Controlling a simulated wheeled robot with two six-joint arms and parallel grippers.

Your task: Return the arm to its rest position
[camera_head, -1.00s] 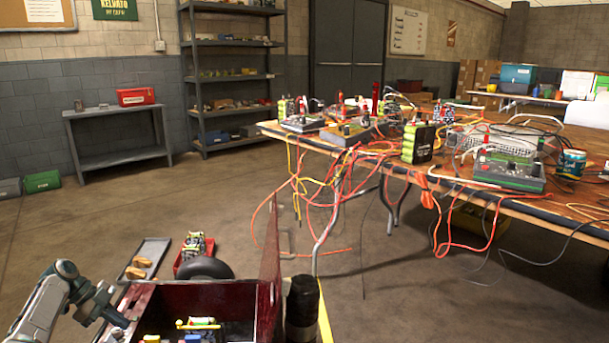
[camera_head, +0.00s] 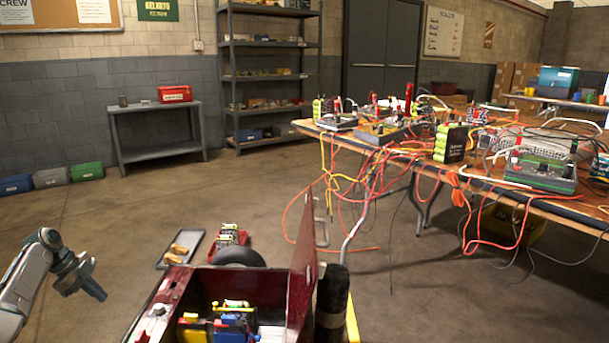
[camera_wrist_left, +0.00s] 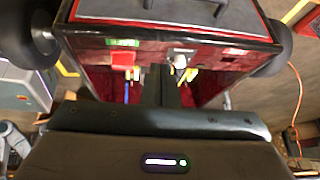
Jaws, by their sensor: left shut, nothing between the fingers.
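My left gripper (camera_head: 97,292) is shut and empty, at the lower left of the head view. Its grey-white arm comes in from the left edge. The gripper hangs to the left of the dark red open box (camera_head: 305,250), apart from its rim in the picture. In the wrist view my shut dark fingers (camera_wrist_left: 170,88) point toward the red box (camera_wrist_left: 225,50), which has a green label and a red square on its front. My right gripper is out of view.
Yellow, blue and red items (camera_head: 225,318) lie in the box. A grey tray (camera_head: 166,262) and a red bin (camera_head: 232,229) of batteries are behind it. A cluttered wooden table (camera_head: 468,187) with dangling cables stands right.

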